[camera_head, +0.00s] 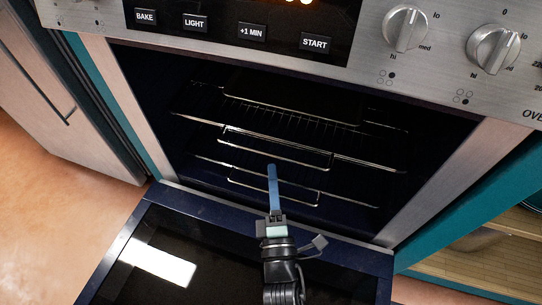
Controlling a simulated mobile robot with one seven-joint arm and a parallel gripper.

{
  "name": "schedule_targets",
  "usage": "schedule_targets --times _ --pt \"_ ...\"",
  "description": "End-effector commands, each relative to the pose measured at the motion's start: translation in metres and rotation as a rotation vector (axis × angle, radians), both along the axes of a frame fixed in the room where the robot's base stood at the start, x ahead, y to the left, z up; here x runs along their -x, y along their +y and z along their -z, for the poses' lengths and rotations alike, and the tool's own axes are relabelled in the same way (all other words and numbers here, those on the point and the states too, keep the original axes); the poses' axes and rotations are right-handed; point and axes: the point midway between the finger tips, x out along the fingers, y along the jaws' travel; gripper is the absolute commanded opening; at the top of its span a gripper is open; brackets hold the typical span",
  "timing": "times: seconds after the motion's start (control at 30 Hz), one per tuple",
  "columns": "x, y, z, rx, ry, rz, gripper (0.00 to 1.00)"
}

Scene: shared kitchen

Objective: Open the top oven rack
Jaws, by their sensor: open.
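The lower rack (350,200) has a similar loop. Both sit inside the oven. My gripper (272,170) reaches in over the lowered door, its blue fingers pointing at the racks.
The oven door (210,225) is folded down below my arm. The control panel (290,25) with buttons and knobs (405,28) runs above the opening. A cabinet front (60,90) is at left, an open shelf (490,255) at lower right.

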Motion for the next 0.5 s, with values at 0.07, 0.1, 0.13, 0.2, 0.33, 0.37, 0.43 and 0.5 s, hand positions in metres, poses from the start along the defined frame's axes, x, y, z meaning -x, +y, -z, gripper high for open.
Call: schedule_targets --times 0.07,0.1,0.13,0.2,0.33,0.37,0.43,0.5 --pt "-0.017 0.002 -0.001 0.000 -0.004 -0.001 0.43" --pt "-0.025 0.003 -0.002 0.000 -0.003 -0.001 0.43" --pt "-0.030 0.003 -0.004 0.000 -0.003 -0.001 0.43" --pt "-0.040 0.004 -0.006 0.001 -0.003 -0.001 0.43" --pt "-0.053 0.004 -0.009 -0.001 -0.001 0.000 0.43" --pt "-0.055 0.005 -0.009 -0.001 0.000 0.000 0.43" --pt "-0.058 0.005 -0.010 -0.001 0.000 0.000 0.43" --pt "-0.060 0.005 -0.011 -0.001 0.001 0.001 0.43"
